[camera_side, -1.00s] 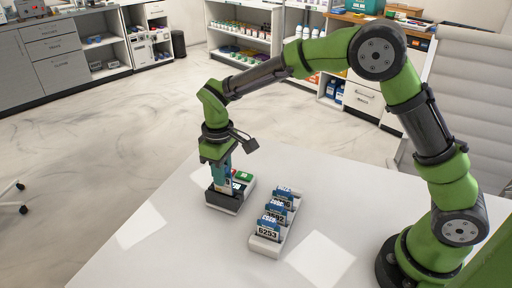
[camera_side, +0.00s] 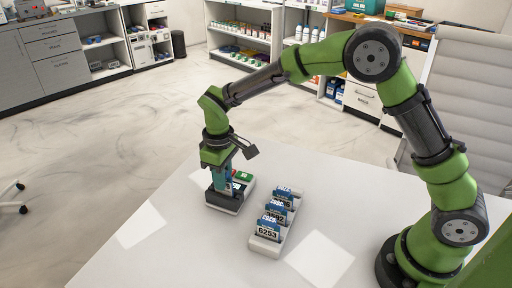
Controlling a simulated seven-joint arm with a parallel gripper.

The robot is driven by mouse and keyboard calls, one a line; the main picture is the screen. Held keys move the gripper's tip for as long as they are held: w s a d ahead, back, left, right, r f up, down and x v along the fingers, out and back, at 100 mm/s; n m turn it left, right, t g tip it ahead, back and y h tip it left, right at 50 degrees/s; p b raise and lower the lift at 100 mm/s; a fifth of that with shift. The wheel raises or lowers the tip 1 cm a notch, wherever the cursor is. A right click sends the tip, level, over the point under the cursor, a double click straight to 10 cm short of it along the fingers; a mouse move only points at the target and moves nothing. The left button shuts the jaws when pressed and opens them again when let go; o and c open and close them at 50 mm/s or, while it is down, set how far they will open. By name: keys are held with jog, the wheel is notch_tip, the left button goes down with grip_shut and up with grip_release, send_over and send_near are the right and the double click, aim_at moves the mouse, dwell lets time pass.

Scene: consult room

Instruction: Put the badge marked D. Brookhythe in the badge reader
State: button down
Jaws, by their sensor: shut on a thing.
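My gripper (camera_side: 222,181) points down over the badge reader (camera_side: 226,208), a dark and light box with a green part (camera_side: 243,176) at its back right. My gripper is shut on a badge (camera_side: 229,182), of which only a narrow white and blue part shows. The badge stands upright at the reader; I cannot tell how deep it sits in it. The name on it is too small to read. A white rack (camera_side: 264,247) to the right of the reader holds several upright blue and white badges with large numbers; the front one (camera_side: 268,229) reads 6253.
Reader and rack stand on a white table (camera_side: 150,262) with clear room around them. A pale chair (camera_side: 465,110) is behind the table at the right. Shelves (camera_side: 240,40) and grey cabinets (camera_side: 60,55) stand far back across the floor.

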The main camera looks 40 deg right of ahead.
jog(key=shift+f, duration=0.75)
dwell(0.4)
jog(key=c, duration=0.7)
grip_release()
jog(key=shift+r, duration=0.1)
jog(key=shift+r, duration=3.45)
jog(key=shift+w, duration=0.1)
